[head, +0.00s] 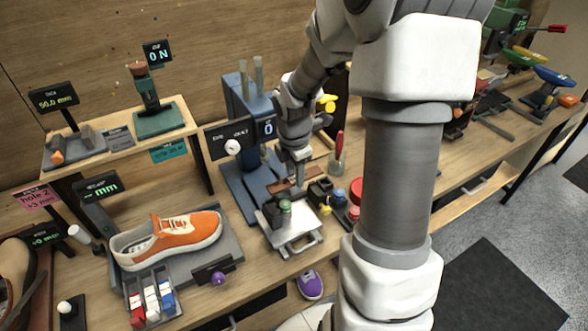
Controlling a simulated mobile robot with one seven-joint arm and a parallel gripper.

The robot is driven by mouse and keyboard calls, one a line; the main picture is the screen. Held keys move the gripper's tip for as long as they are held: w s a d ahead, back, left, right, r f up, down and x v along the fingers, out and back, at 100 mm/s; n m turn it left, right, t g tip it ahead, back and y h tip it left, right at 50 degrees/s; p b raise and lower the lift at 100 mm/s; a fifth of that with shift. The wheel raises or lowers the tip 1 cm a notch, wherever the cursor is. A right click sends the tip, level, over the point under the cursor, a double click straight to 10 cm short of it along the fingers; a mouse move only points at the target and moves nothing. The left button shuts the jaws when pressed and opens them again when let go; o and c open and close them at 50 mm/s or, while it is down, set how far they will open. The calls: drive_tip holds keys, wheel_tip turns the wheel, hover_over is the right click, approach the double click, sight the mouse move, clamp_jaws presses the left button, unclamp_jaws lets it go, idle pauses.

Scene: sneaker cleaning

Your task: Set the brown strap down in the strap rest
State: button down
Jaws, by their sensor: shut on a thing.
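My gripper (300,173) points down over the bench beside the blue press-like stand, in the middle of the head view. It is shut on the brown strap (284,188), a small reddish-brown piece at the fingertips. The strap is just behind the grey metal tray fixture (300,240) with a green knob. I cannot tell whether the strap touches anything below it. I cannot make out for sure which thing is the strap rest.
The blue stand (236,185) rises close to the left of my gripper. Dark blocks with yellow and blue knobs and a red button (356,190) are to the right. A cup with a red-handled tool (337,165) stands behind. An orange sneaker (168,240) lies on a grey plate at left.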

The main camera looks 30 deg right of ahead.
sight(294, 179)
drive_tip(key=shift+w+d+r, duration=0.1)
drive_tip(key=shift+w+r, duration=0.2)
drive_tip(key=shift+r, duration=0.1)
wheel_tip(294, 179, down, 6)
drive_tip(key=b, duration=0.6)
drive_tip(key=shift+s+f, duration=0.1)
idle(1.1)
drive_tip(key=shift+p, duration=0.75)
idle(0.4)
drive_tip(key=shift+f+b, duration=0.75)
drive_tip(key=shift+f, duration=0.35)
drive_tip(key=shift+c, duration=2.1)
unclamp_jaws()
